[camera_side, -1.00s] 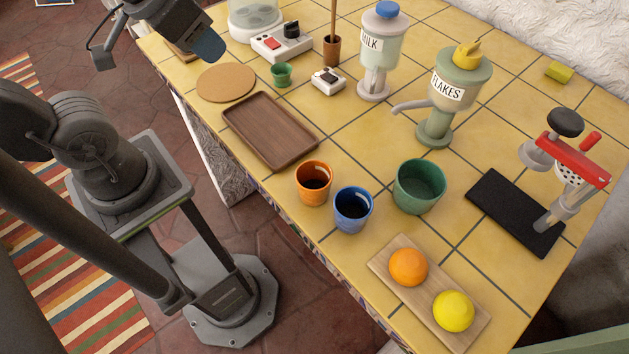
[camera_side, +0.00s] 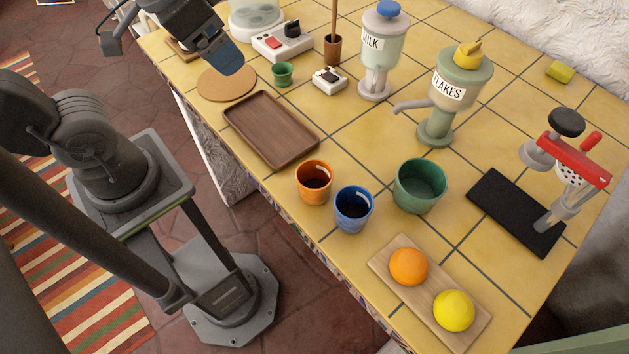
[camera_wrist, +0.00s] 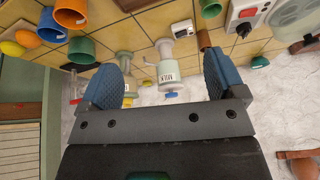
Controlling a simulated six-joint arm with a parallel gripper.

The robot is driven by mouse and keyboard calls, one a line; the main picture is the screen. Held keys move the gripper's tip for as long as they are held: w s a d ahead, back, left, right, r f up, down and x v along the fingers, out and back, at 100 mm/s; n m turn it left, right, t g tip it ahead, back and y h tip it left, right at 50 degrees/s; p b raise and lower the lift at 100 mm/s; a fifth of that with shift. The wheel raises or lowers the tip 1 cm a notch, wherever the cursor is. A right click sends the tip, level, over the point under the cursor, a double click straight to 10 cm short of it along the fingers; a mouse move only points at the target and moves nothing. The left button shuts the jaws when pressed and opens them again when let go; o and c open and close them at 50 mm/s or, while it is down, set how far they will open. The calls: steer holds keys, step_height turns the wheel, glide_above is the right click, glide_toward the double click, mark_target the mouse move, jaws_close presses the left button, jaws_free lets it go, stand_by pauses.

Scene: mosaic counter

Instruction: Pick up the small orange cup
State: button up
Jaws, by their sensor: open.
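The small orange cup (camera_side: 314,183) stands upright on the yellow tiled counter, just left of a blue cup (camera_side: 353,210). In the wrist view the orange cup (camera_wrist: 71,13) is at the upper left, with the blue cup (camera_wrist: 51,27) beside it. My gripper (camera_side: 228,62) is above the round cork mat, far up and left of the orange cup in the side view. In the wrist view my gripper (camera_wrist: 165,80) has its two blue fingers wide apart with nothing between them.
A wooden tray (camera_side: 235,112) lies between my gripper and the cups. A green bowl (camera_side: 420,187) stands right of the cups. A board (camera_side: 430,297) with an orange and a lemon is in front. The milk dispenser (camera_side: 383,50) and flakes dispenser (camera_side: 450,95) stand behind.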

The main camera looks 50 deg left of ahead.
steer(key=w+d+f+m+g, duration=0.1)
steer(key=w+d+m+g, duration=0.2)
steer(key=d+m, duration=0.5)
steer(key=m+g, duration=0.2)
steer(key=m, duration=0.5)
glide_above(314, 180)
steer(key=s+d, duration=0.1)
steer(key=d, duration=0.1)
step_height(314, 180, down, 4)
steer(key=f, duration=1.3)
steer(key=shift+s+a+f, duration=0.15)
steer(key=shift+s+f, duration=0.05)
steer(key=shift+f, duration=0.1)
steer(key=shift+c, duration=0.4)
steer(key=c, duration=1)
steer(key=shift+r, duration=0.15)
